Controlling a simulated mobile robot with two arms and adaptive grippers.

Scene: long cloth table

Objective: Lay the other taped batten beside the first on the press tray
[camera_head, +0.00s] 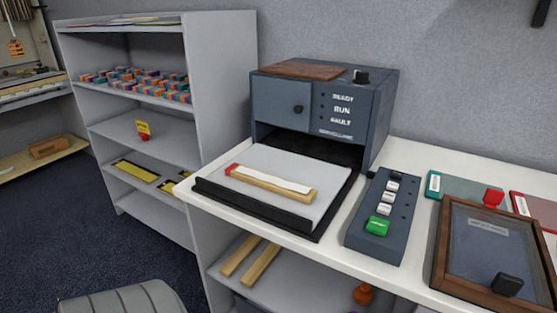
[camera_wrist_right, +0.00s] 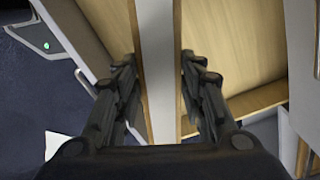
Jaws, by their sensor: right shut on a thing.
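The press tray (camera_head: 258,217) is a pale plate with a black rim, pulled out in front of the grey press (camera_head: 285,103). One batten (camera_head: 272,190) lies lengthwise on it, wood below, white tape on top and a red end at left. Bare plate shows on both sides of it. In the right wrist view my right gripper (camera_wrist_right: 158,65) is shut on a long pale bar (camera_wrist_right: 157,105), which I take for the other batten. No red end shows on it, and both its ends are out of sight. My left gripper is in neither view.
A control box (camera_head: 377,215) with a green button stands right of the tray, and a wood-framed glass lid (camera_head: 497,253) beyond it. Two plain wooden bars (camera_head: 261,265) lie on the shelf below. A grey shelf unit (camera_head: 225,90) stands at left.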

